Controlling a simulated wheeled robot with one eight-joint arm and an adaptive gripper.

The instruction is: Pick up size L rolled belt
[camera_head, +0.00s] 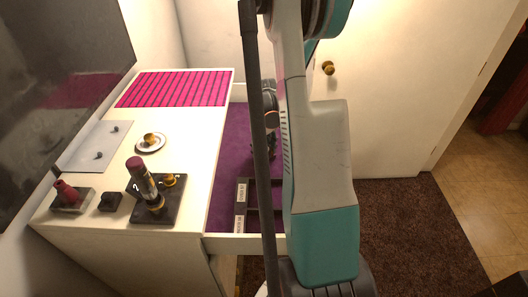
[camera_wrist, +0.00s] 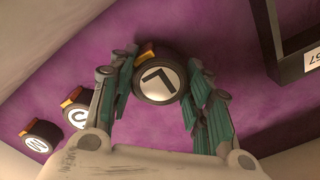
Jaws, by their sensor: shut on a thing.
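In the wrist view, the size L rolled belt (camera_wrist: 160,80) is a dark roll with a white round face bearing a black L. A bit of orange shows at its top edge. My gripper (camera_wrist: 161,64) has its teal fingers closed on either side of this roll, over the purple drawer lining. Whether the roll touches the lining is hard to tell. In the head view, my arm covers much of the open drawer (camera_head: 230,150), and the L belt cannot be made out there.
Two more rolled belts lie left in the wrist view: one marked like an S (camera_wrist: 77,115) and one like an M (camera_wrist: 40,142). A dark labelled tray (camera_wrist: 291,62) is at right. The white dresser top (camera_head: 190,130) holds several small items beside the drawer.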

